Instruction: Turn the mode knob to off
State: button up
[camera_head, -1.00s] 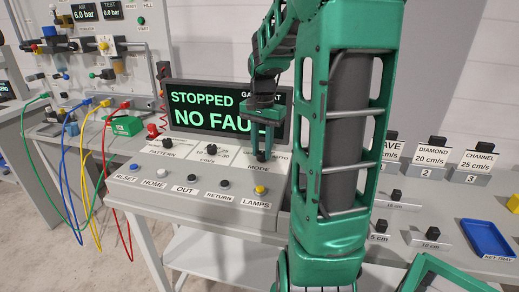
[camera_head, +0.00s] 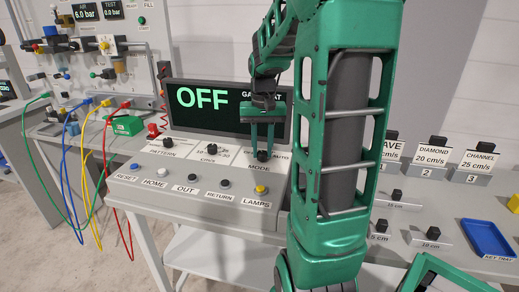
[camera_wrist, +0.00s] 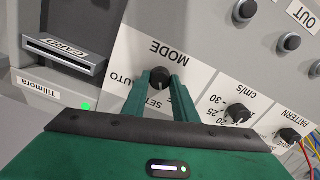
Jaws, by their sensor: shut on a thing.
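The black mode knob (camera_head: 263,156) is on the sloped grey control panel (camera_head: 130,190), by the MODE label. My gripper (camera_head: 262,148) points down at it, with one green finger on either side. In the wrist view the knob (camera_wrist: 160,77) lies between the fingertips of my gripper (camera_wrist: 161,84), which is shut on it. Parts of the printed position labels around the knob are hidden by the fingers. The display screen (camera_head: 203,98) behind the panel reads OFF; my arm covers part of its right side.
The pattern knob (camera_wrist: 288,136) and the cm/s knob (camera_wrist: 238,113) sit beside the mode knob. A row of buttons, including the yellow LAMPS button (camera_head: 261,189), runs along the panel's front. A card slot unit (camera_wrist: 66,53) is close by in the wrist view.

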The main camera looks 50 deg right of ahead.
jog(key=shift+w+a+r+n, duration=0.1)
jog(key=shift+w+n, duration=0.15)
jog(key=shift+n, duration=1.05)
jog(key=o, duration=1)
jog(key=shift+o, duration=0.2)
